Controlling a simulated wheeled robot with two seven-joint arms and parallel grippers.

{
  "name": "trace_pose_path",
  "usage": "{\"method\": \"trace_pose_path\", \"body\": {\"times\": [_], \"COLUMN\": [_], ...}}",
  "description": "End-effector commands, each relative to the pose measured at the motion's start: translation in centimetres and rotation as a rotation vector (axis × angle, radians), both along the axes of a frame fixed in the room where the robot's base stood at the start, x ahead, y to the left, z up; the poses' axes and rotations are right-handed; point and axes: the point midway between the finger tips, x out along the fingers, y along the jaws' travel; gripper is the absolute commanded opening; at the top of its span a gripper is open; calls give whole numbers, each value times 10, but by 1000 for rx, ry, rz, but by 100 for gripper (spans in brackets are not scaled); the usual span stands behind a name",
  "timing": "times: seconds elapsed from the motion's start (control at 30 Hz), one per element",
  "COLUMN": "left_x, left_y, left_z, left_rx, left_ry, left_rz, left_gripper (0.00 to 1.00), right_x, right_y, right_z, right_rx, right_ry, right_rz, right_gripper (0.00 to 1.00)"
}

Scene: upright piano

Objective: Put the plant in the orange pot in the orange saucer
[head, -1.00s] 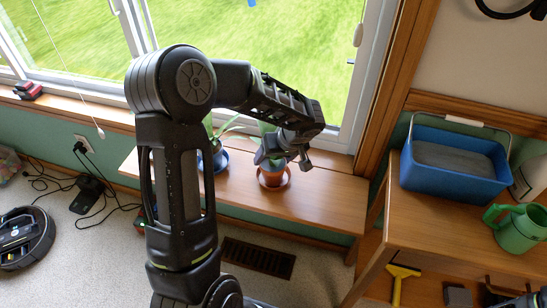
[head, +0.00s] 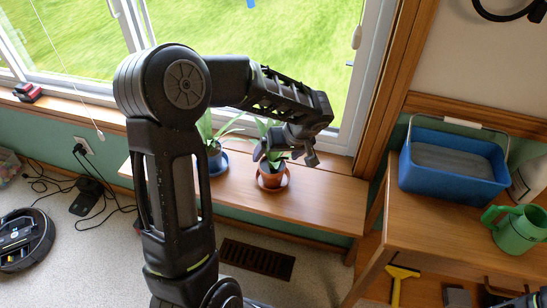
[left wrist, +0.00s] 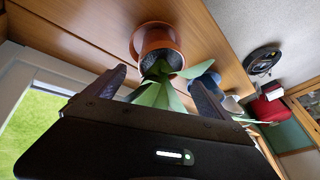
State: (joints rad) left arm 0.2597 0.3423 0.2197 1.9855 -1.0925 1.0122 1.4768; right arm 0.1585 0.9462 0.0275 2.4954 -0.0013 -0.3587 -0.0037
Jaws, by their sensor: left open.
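The plant in the orange pot (head: 271,178) stands on the wooden bench below the window. An orange saucer (head: 287,182) shows around the pot's base, and the pot appears to stand in it. My left gripper (head: 287,150) is open above and beside the pot, near the leaves, and hides part of the plant. In the left wrist view the orange pot (left wrist: 158,42) lies beyond my open fingers, and its green leaves (left wrist: 160,92) reach between them. I see no firm grip on the pot or plant. My right gripper is not in view.
A second plant in a blue pot (head: 214,160) on a blue saucer stands just left on the bench (head: 325,200). The window and its frame are close behind. A side table (head: 430,220) at right holds a blue bin (head: 452,172) and green watering can (head: 517,229). The bench's right part is clear.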

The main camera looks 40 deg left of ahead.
Motion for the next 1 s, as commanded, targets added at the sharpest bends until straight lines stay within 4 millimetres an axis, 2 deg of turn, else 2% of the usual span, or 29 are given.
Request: {"method": "trace_pose_path", "body": {"times": [0.03, 0.2, 0.4, 1.0], "left_x": [0, -4, -6, -7], "left_y": [-5, -20, -31, -34], "left_z": [12, 44, 68, 72], "left_rx": [1, 0, 1, 0], "left_ry": [-5, -3, -1, 1], "left_rz": [-1, -1, 0, 1], "left_gripper": [93, 93, 93, 93], "right_x": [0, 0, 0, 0], "right_y": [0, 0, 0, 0], "right_z": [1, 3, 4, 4], "right_rx": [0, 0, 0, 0], "right_ry": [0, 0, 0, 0], "right_rz": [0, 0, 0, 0], "right_gripper": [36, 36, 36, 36]}}
